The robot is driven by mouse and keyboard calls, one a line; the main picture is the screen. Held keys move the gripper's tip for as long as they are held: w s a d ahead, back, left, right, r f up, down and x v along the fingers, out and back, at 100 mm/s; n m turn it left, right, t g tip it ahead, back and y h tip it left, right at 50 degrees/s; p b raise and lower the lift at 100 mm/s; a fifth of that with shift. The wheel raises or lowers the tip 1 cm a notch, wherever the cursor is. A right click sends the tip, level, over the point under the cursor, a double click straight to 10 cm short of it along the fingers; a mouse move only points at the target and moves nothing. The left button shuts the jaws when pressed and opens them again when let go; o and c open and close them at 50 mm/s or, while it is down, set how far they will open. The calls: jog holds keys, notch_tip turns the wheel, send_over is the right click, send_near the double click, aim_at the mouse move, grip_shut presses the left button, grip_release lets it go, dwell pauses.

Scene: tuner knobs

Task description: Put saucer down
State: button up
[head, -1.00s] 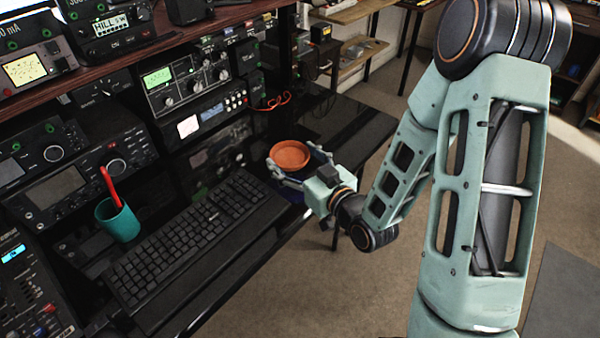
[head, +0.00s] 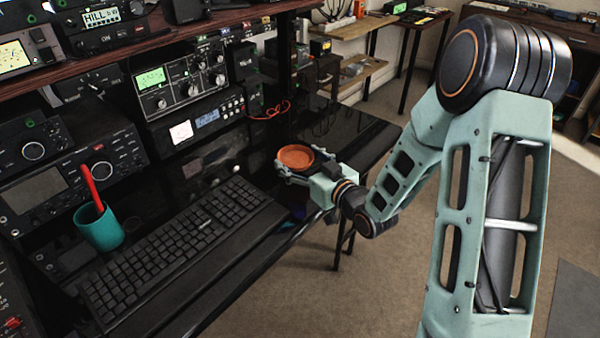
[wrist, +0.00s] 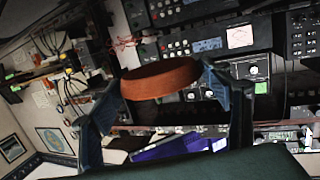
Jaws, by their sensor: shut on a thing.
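The saucer (head: 295,157) is a round, shallow, terracotta-coloured dish. My gripper (head: 298,170) is shut on it, with one finger on either side, near the desk's front edge, right of the keyboard. In the wrist view the saucer (wrist: 160,79) shows edge-on between the two dark fingertips of my gripper (wrist: 165,85). The black desk (head: 345,125) lies around and behind the saucer. I cannot tell whether the saucer touches the desk or is held above it.
A black keyboard (head: 185,240) lies left of my gripper. A teal cup (head: 98,228) with a red object stands farther left. Radios (head: 185,85) line the back. An orange cable (head: 270,110) lies behind the saucer. The desk's right part is largely clear.

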jog(key=shift+w+f, duration=0.35)
jog(key=shift+w+f+b, duration=0.15)
jog(key=shift+f+b, duration=0.15)
jog(key=shift+f, duration=0.6)
jog(key=shift+w+f+b, duration=0.15)
jog(key=shift+f+b, duration=0.15)
jog(key=shift+f, duration=0.6)
jog(key=shift+f, duration=0.1)
jog(key=shift+d+f, duration=0.1)
jog(key=shift+f, duration=0.05)
jog(key=o, duration=1.5)
jog(key=shift+c, duration=0.2)
jog(key=shift+r, duration=0.2)
